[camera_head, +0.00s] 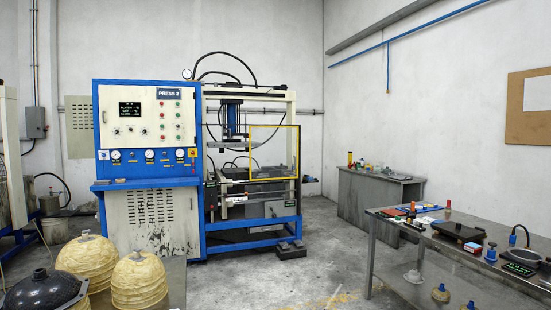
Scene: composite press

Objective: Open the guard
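The press (148,125) stands against the back wall, with a blue and white control cabinet labelled PRESS 2. The guard (275,126) looks like a see-through panel with a yellow edge along its top, left side and bottom, and a dark right edge. It stands upright at the right part of the press opening, to the right of the blue ram (232,116). The left part of the opening shows no yellow frame. I cannot tell whether the guard is latched, and no handle is clear at this size. My gripper is not in view.
Stacked tan domes (140,280) and a black domed object (40,290) are at the front left. A black pedal box (291,249) lies before the press. A workbench (385,236) with tools stands at right. The middle floor (310,275) is clear.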

